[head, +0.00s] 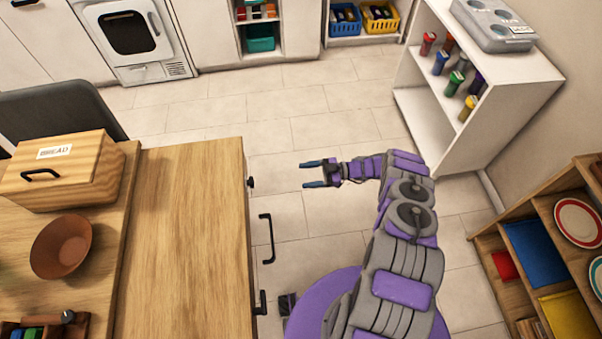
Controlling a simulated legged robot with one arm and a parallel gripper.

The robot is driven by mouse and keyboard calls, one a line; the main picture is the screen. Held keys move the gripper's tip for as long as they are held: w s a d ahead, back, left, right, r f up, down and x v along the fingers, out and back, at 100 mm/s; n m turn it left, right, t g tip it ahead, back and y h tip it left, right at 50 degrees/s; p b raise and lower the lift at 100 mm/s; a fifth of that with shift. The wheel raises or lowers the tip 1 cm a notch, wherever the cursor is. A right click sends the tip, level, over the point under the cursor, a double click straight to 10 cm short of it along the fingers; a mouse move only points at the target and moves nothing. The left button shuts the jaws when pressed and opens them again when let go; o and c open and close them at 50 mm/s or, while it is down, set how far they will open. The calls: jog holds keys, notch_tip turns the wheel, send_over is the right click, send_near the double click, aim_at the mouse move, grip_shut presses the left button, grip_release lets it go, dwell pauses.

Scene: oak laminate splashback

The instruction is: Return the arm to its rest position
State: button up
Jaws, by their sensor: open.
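My gripper (313,174) is open and empty, with its two dark fingers pointing left. It is held out over the tiled floor, just right of the wooden counter (190,240). My purple and grey arm (405,225) reaches up from the bottom of the head view and bends left at the wrist. Nothing is between the fingers.
The counter's black handles (266,238) face my arm. A bread box (65,170) and a brown bowl (61,247) stand on the counter. A white shelf (500,80) with several coloured jars is at upper right, a wooden plate rack (490,245) at lower right. Floor ahead is clear.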

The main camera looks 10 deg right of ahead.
jog(key=s+a+r+m+g+h, duration=0.2)
jog(key=s+r+m+h, duration=0.1)
jog(key=r, duration=0.6)
jog(key=s+a+r+m+g+h, duration=0.1)
jog(key=s+r+m+g+h, duration=0.15)
jog(key=r, duration=0.75)
jog(key=s+a+r+m+g+h, duration=0.1)
jog(key=s+a+r+m+h, duration=0.2)
jog(key=r, duration=0.6)
jog(key=s+d+r+m+h, duration=0.1)
jog(key=s+r+m+h, duration=0.2)
jog(key=s+r, duration=0.3)
jog(key=s+d+r+m+h, duration=0.1)
jog(key=s+r+m+h, duration=0.2)
jog(key=s, duration=0.6)
jog(key=s+d+r+m+t+h, duration=0.1)
jog(key=s+d+m+h, duration=0.1)
jog(key=s, duration=0.5)
jog(key=s+d+r+m+t+h, duration=0.1)
jog(key=s+d+r+m+t, duration=0.1)
jog(key=s, duration=0.6)
jog(key=shift+d+r+m+h, duration=0.25)
jog(key=shift+d+m+h, duration=0.1)
jog(key=shift+d+m, duration=0.1)
